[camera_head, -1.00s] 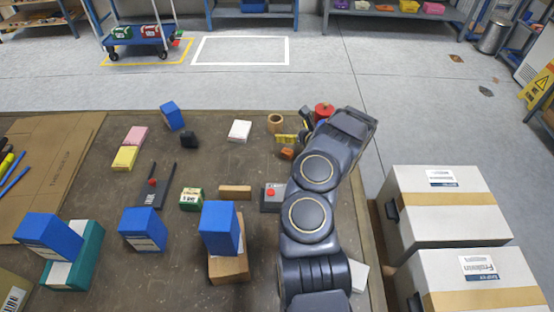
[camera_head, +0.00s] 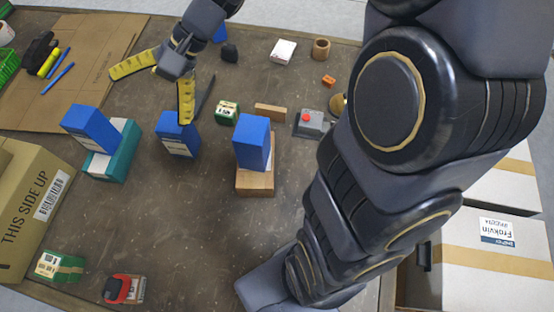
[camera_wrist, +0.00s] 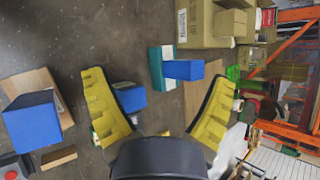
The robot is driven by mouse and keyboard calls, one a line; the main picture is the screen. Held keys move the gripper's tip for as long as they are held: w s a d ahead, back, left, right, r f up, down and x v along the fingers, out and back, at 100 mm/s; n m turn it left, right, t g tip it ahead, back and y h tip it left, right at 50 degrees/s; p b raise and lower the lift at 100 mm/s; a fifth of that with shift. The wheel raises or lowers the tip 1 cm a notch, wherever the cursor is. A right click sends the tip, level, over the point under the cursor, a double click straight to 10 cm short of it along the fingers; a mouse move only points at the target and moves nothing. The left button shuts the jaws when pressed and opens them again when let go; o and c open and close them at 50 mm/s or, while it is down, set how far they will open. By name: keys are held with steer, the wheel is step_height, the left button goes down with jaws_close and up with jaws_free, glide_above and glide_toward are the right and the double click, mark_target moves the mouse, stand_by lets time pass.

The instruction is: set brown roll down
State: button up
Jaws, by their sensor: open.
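The brown roll (camera_head: 321,53) stands on end on the table near its far edge, its hole facing up. Nothing touches it, with a white box to its left and a small orange block just in front of it. My gripper (camera_head: 148,98) is open and empty, its yellow fingers spread wide above the left part of the table, far to the left of the roll. In the wrist view my gripper (camera_wrist: 158,78) shows no object held between its fingers. The roll does not show in the wrist view.
Blue boxes stand below my gripper: one on a teal box (camera_head: 123,165), one alone (camera_head: 178,138), one on a brown carton (camera_head: 255,180). A grey red-button device (camera_head: 313,128) sits right of centre. A large cardboard box (camera_head: 28,215) is at left. The front middle is clear.

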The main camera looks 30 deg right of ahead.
steer(key=s+d+n+g+h, duration=0.1)
steer(key=s+d+n+h, duration=0.3)
steer(key=s, duration=0.6)
steer(key=s+d+f+n+g+h, duration=0.1)
steer(key=s+d+n+h, duration=0.3)
steer(key=s, duration=0.6)
steer(key=shift+d+n+h, duration=0.3)
steer(key=shift+h, duration=0.6)
steer(key=shift+f, duration=0.1)
